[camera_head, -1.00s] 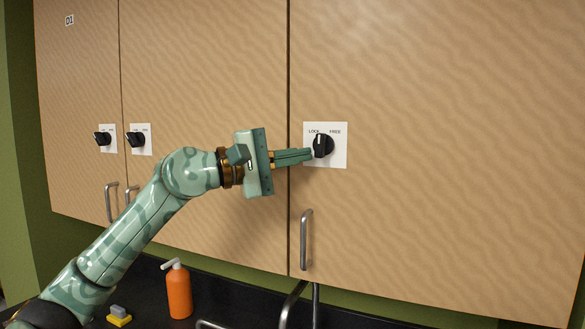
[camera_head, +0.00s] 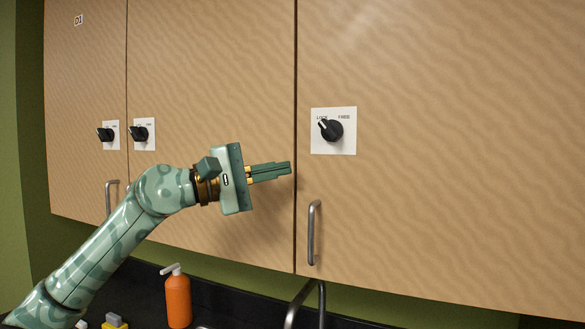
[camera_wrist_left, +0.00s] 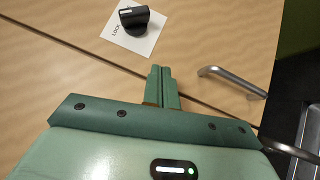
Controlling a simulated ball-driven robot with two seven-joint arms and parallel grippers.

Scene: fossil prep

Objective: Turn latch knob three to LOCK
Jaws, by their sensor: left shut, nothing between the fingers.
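The right-hand latch knob (camera_head: 331,130) is black with a white pointer line, on a white plate (camera_head: 347,147) marked LOCK and FREE. Its pointer is turned up and left, toward the LOCK word. It also shows at the top of the left wrist view (camera_wrist_left: 137,19), with LOCK readable beside it. My left gripper (camera_head: 289,168) is shut and empty, below and left of this knob and apart from it. In the left wrist view its closed fingers (camera_wrist_left: 161,72) point toward the door seam. My right gripper is not in view.
Two other black knobs, the far left one (camera_head: 106,134) and the middle one (camera_head: 139,133), sit on the left doors. A metal handle (camera_head: 314,232) hangs below the right knob. An orange bottle (camera_head: 178,300) and a faucet (camera_head: 304,300) stand below.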

